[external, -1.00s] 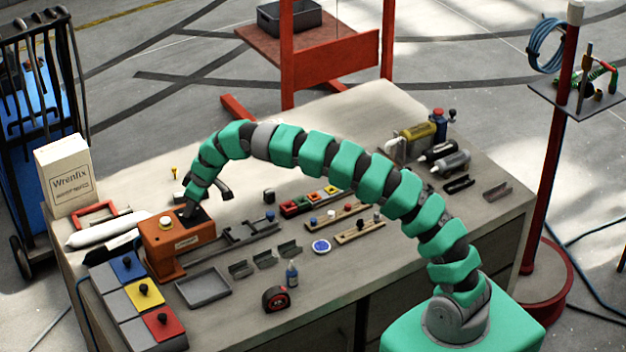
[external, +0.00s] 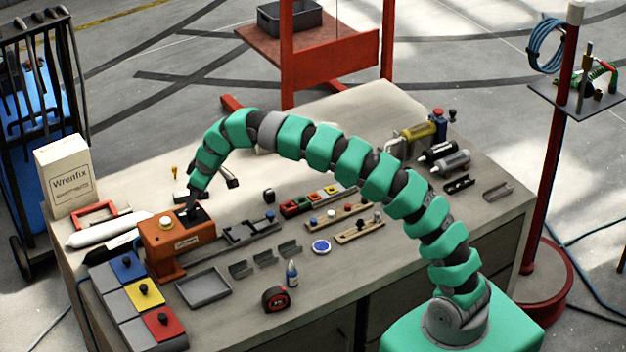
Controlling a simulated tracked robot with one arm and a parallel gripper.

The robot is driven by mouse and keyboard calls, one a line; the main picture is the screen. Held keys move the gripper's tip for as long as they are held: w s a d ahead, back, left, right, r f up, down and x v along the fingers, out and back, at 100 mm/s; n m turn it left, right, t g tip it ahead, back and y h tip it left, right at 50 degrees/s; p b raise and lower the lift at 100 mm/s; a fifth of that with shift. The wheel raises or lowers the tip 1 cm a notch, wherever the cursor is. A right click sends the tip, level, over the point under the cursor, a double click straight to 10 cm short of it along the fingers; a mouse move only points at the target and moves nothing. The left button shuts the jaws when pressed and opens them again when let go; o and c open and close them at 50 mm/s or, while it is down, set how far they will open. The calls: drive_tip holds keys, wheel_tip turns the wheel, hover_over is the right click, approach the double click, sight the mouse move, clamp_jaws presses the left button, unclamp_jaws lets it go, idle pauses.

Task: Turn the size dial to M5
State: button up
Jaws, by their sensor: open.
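The orange machine (external: 185,255) stands at the left part of the workbench. It has a dark top panel and a pale yellow-white button (external: 166,223) on top. My gripper (external: 191,211) points down over the dark top panel, to the right of the button. It is small and dark, and its fingers are hard to make out; I see nothing held in it. The size dial and its M5 mark cannot be made out; the gripper covers part of the panel. I cannot tell whether the gripper touches anything there.
A grey rail (external: 248,233) extends right from the machine. A grey tray (external: 204,287), lidded boxes (external: 143,294) and a tape measure (external: 275,298) lie in front.

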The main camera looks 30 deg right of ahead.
drive_tip(key=b+v, duration=0.1)
drive_tip(key=v, duration=0.8)
drive_tip(key=shift+r, duration=0.15)
drive_tip(key=d+r+m+t+h+b, duration=0.1)
drive_tip(key=d+r+m+t+b, duration=0.35)
drive_tip(key=d+r, duration=1.45)
drive_tip(key=s+d+r+m+t+h+b, duration=0.1)
drive_tip(key=s+d+r+m+t, duration=0.1)
drive_tip(key=s+d+r+t, duration=0.45)
drive_tip(key=s+d+r+m+t+h+b, duration=0.1)
drive_tip(key=s+d+r+m, duration=0.15)
drive_tip(key=s+d, duration=0.8)
wheel_tip(320, 180, down, 8)
drive_tip(key=w+d+n+b, duration=0.1)
drive_tip(key=b, duration=0.7)
drive_tip(key=shift+w+d+b, duration=0.3)
drive_tip(key=shift+w+d, duration=0.05)
drive_tip(key=shift+w, duration=0.05)
